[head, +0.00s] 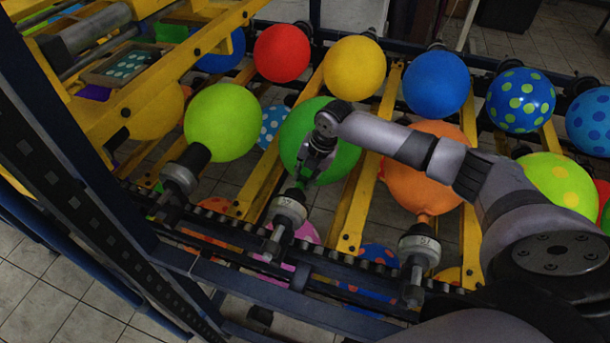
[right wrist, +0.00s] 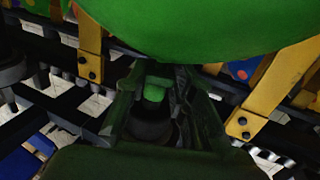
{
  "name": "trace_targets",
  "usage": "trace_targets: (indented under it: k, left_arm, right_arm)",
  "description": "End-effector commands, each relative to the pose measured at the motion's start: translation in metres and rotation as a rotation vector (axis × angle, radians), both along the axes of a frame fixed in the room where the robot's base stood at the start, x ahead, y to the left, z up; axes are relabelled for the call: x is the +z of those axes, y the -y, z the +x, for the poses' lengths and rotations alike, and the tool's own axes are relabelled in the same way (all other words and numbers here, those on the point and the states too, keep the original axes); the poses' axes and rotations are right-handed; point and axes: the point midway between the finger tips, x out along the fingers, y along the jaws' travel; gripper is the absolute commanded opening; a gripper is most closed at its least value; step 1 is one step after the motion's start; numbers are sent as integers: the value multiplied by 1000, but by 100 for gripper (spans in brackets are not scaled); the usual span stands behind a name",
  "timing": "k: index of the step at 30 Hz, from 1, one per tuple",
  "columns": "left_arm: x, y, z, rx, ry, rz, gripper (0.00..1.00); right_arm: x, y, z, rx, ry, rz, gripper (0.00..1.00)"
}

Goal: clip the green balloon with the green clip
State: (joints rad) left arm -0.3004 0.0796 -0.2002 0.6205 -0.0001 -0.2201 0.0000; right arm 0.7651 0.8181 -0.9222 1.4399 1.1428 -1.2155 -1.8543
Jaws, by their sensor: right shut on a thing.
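The green balloon (head: 345,150) hangs on a grey nozzle (head: 288,210) in the middle of the head view. Its underside (right wrist: 200,25) fills the top of the right wrist view. My right gripper (head: 308,172) is in front of this balloon's lower part, just above the nozzle, and hides some of it. In the right wrist view a small green piece, which looks like the green clip (right wrist: 155,92), sits between its dark fingers, just below the balloon. The gripper is shut on it. I cannot tell whether it touches the balloon's neck. My left gripper is not in view.
A lime balloon (head: 220,122) is on the left and an orange balloon (head: 420,180) on the right, close to my right arm. Red (head: 282,52), yellow (head: 354,68) and blue (head: 436,84) balloons are behind. Yellow bars (head: 365,185) and a dark rail (head: 330,262) surround the nozzles.

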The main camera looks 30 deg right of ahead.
Motion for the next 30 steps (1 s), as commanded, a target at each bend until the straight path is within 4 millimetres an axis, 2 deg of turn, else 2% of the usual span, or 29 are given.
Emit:
trace_targets:
  k: [12,22,30]
  left_arm:
    - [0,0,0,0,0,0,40]
    - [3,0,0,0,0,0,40]
    - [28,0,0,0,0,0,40]
  right_arm:
    - [0,0,0,0,-1,0,46]
    - [3,0,-1,0,-1,0,46]
    - [28,5,-6,0,-1,0,46]
